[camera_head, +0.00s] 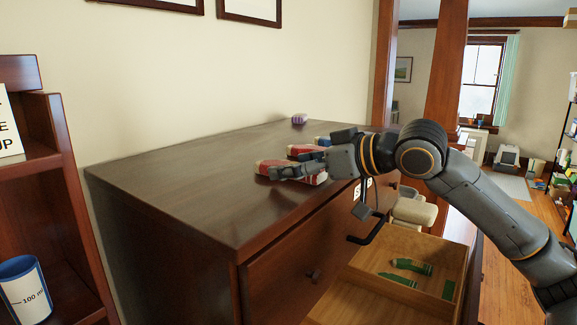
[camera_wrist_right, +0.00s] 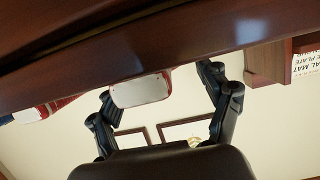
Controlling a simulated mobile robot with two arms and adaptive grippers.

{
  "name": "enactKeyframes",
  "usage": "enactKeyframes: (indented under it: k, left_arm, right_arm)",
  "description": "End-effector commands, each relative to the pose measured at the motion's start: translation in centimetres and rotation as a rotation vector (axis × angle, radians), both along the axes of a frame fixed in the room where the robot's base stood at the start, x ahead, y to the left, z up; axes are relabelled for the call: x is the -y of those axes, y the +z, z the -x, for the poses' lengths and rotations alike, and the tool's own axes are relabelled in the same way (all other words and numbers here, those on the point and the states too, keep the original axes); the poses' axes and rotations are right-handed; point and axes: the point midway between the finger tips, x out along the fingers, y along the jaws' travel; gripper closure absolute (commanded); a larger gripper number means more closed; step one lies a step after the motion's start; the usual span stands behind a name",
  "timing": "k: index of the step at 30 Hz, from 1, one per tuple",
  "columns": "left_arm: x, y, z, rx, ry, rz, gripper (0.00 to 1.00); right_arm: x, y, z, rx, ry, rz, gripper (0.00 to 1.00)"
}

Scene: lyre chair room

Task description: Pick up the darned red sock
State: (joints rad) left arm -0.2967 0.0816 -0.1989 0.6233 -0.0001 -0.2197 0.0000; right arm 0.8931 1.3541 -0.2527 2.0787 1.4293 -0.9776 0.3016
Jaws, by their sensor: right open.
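Two red-and-white sock bundles lie on top of the dark dresser (camera_head: 190,170). The nearer red sock (camera_head: 310,180) is partly covered by my right gripper (camera_head: 283,172). The other red sock (camera_head: 303,149) lies just behind it. I cannot tell which one is darned. Another red-and-white one (camera_wrist_right: 42,110) shows at the left. My left gripper is out of view.
A purple block (camera_head: 299,119) and a blue thing (camera_head: 322,140) stand farther back on the dresser. An open drawer (camera_head: 365,299) with green things (camera_head: 411,266) juts out at the front. A shelf (camera_head: 60,150) stands at the left. The dresser's left top is clear.

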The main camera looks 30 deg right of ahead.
Motion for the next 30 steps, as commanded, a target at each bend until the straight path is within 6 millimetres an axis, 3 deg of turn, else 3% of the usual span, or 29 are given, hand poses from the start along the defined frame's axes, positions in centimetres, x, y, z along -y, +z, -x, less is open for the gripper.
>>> enactKeyframes:
  k: [3,11,23,30]
  left_arm:
    - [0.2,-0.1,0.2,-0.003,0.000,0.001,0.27]
    - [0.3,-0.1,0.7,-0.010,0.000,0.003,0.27]
    - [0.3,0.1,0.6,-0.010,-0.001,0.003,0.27]
    - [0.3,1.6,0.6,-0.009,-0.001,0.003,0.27]
  right_arm:
    - [0.0,0.0,0.0,0.000,-0.001,0.000,0.22]
    - [0.0,0.0,0.0,0.000,0.000,0.000,0.74]
    - [0.0,0.4,0.0,0.001,0.000,0.000,0.74]
    - [0.0,3.9,0.0,0.007,0.002,-0.004,0.74]
